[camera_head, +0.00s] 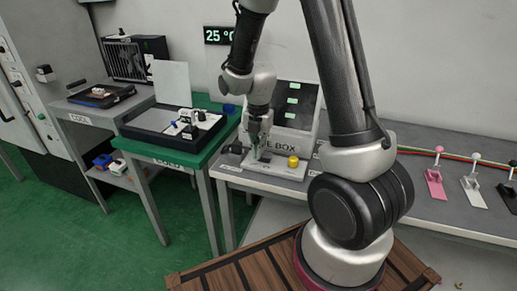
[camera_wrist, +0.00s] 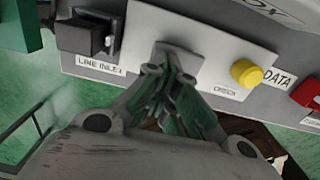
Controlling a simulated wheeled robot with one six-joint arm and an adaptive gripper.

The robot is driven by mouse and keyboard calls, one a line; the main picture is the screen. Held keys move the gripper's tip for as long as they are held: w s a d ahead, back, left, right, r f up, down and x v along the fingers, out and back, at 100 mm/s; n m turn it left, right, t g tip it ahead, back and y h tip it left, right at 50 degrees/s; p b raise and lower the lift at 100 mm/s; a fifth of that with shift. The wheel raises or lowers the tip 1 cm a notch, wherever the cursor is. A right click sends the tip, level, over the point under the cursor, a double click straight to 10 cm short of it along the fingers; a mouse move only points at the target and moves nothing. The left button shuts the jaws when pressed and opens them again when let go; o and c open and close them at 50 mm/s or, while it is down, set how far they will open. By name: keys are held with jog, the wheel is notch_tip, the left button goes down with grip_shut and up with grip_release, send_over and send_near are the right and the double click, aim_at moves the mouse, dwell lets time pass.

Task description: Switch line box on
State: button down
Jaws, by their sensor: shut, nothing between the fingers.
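The line box (camera_head: 300,142) stands on the grey bench, with a dark panel bearing green labels. At its front is a pale plate (camera_head: 285,170), also in the wrist view (camera_wrist: 215,50). My gripper (camera_head: 257,155) is over this plate, fingers pointing at it. In the wrist view my gripper (camera_wrist: 168,76) is shut and empty, its tips at a grey fitting (camera_wrist: 183,58) on the plate. The tips partly cover this fitting; I cannot tell its position or whether they touch. A yellow knob (camera_wrist: 246,72) sits right of the fingers, also in the head view (camera_head: 293,161).
A black block (camera_wrist: 85,37) above a LINE INLET label is left of the plate. A red part (camera_wrist: 307,93) is near the DATA label. Pink (camera_head: 436,182), white (camera_head: 472,188) and black levers stand along the right bench. A green table (camera_head: 170,155) is left.

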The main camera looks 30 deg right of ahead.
jog(key=shift+w+a+f, duration=0.1)
jog(key=shift+f, duration=0.15)
jog(key=shift+r, duration=0.1)
jog(key=shift+s+d+r, duration=0.2)
jog(key=shift+s+d, duration=0.35)
jog(key=shift+s, duration=0.05)
jog(key=shift+r, duration=0.1)
